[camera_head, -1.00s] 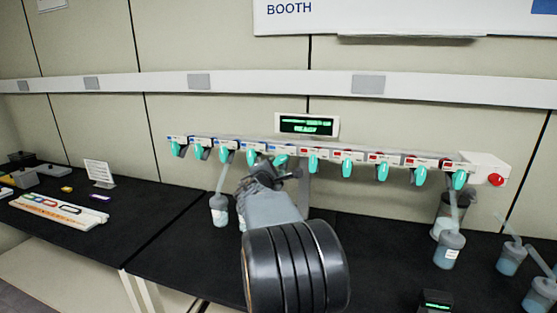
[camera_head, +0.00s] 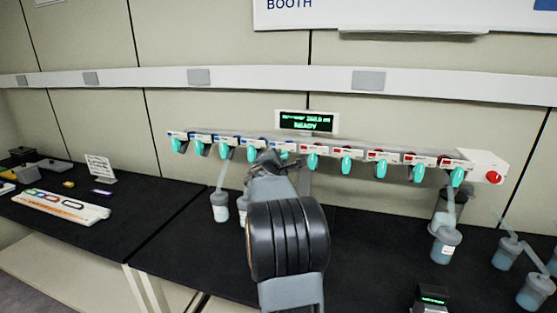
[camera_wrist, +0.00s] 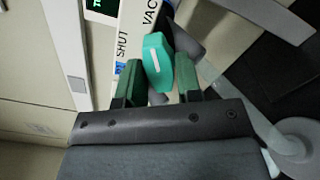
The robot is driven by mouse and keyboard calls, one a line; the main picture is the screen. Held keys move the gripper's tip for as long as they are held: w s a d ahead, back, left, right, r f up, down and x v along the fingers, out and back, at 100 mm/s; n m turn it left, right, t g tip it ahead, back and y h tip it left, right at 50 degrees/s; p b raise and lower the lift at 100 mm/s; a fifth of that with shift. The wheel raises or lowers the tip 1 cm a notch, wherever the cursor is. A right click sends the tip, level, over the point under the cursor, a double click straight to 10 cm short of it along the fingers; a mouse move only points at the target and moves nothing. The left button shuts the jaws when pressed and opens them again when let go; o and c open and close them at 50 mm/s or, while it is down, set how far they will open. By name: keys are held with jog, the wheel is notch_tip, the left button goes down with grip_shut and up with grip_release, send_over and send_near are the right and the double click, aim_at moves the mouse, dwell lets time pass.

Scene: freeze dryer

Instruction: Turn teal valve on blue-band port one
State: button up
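A long white manifold (camera_head: 357,153) carries a row of ports with teal valves. Several ports at its left have blue labels, and those at the right have red ones. My gripper (camera_head: 274,157) is at the middle of the row, by the right end of the blue-label group, and hides part of the ports there. In the wrist view a teal valve (camera_wrist: 157,60) with a white line sits between the green finger pads of my gripper (camera_wrist: 160,80), which appear to touch both its sides. "SHUT" and "VAC" are printed beside it. The port's number is not readable.
A green-lit display (camera_head: 306,123) stands above the manifold. Flasks hang at the left (camera_head: 220,207) and right (camera_head: 445,244), with more flasks (camera_head: 506,254) at far right. A red button (camera_head: 494,177) is at the manifold's right end. A white tray (camera_head: 62,207) lies on the left bench.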

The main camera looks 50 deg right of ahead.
grip_shut()
jog(key=shift+f+n+b, duration=0.1)
jog(key=shift+n+b, duration=0.2)
jog(key=shift+n, duration=0.1)
jog(key=n+b, duration=0.1)
jog(key=n, duration=0.2)
jog(key=shift+f+b, duration=0.1)
jog(key=shift+b, duration=0.3)
jog(key=n+b, duration=0.1)
jog(key=n, duration=0.5)
jog(key=shift+s, duration=0.1)
jog(key=n+p, duration=0.1)
jog(key=n, duration=0.5)
jog(key=shift+s+d+n, duration=0.1)
jog(key=shift+n, duration=0.2)
jog(key=n+p, duration=0.2)
jog(key=n, duration=0.3)
jog(key=shift+n, duration=0.7)
